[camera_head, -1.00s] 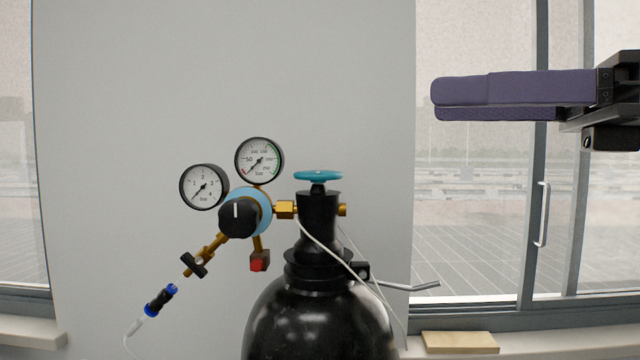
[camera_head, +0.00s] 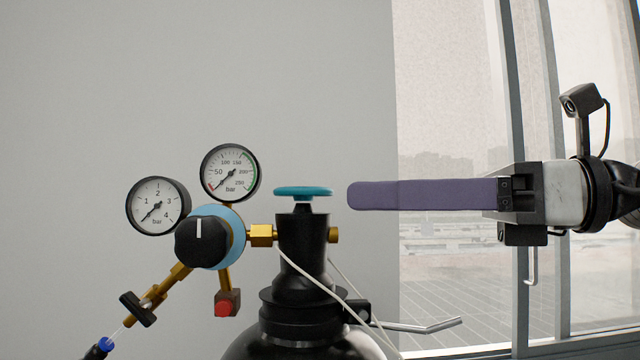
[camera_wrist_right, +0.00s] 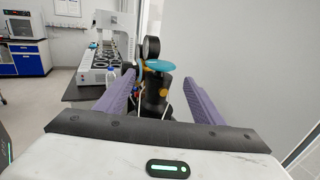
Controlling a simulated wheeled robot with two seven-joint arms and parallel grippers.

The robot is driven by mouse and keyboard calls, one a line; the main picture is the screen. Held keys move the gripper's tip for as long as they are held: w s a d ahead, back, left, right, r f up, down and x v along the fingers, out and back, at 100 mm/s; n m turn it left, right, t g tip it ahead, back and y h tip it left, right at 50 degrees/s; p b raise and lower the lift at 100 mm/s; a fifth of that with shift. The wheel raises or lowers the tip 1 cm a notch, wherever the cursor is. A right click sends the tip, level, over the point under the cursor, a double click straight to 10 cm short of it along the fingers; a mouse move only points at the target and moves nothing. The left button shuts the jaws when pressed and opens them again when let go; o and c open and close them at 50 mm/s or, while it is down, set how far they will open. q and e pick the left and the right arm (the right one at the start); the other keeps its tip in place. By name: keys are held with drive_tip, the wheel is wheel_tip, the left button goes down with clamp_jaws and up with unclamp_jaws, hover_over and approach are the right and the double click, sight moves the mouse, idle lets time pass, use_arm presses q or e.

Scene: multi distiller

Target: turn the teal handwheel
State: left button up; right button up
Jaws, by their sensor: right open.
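The teal handwheel (camera_head: 303,193) sits flat on top of the black valve neck of a dark gas cylinder (camera_head: 300,345). My right gripper (camera_head: 350,195) comes in from the right at about the wheel's height, its purple fingertips a small gap short of the rim. In the right wrist view the handwheel (camera_wrist_right: 158,66) shows ahead, between the two spread purple fingers (camera_wrist_right: 158,85). The right gripper is open and holds nothing. My left gripper is not in view.
A regulator with a black knob (camera_head: 202,243) and two dials, the left gauge (camera_head: 158,205) and the upper gauge (camera_head: 231,172), is attached left of the valve. A bent metal rod (camera_head: 425,327) sticks out right. A bench with equipment (camera_wrist_right: 98,72) stands beyond.

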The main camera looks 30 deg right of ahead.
sight(314, 196)
drive_tip(key=p+x, duration=0.5)
drive_tip(key=shift+w+a+r, duration=0.15)
drive_tip(key=shift+r, duration=0.15)
drive_tip(key=shift+p+x, duration=0.85)
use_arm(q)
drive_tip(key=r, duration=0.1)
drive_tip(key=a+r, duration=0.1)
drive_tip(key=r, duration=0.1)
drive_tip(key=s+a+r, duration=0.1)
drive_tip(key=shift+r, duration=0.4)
use_arm(e)
drive_tip(key=shift+f, duration=0.25)
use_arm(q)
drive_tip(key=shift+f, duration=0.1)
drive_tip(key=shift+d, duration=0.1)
use_arm(e)
drive_tip(key=c, duration=0.9)
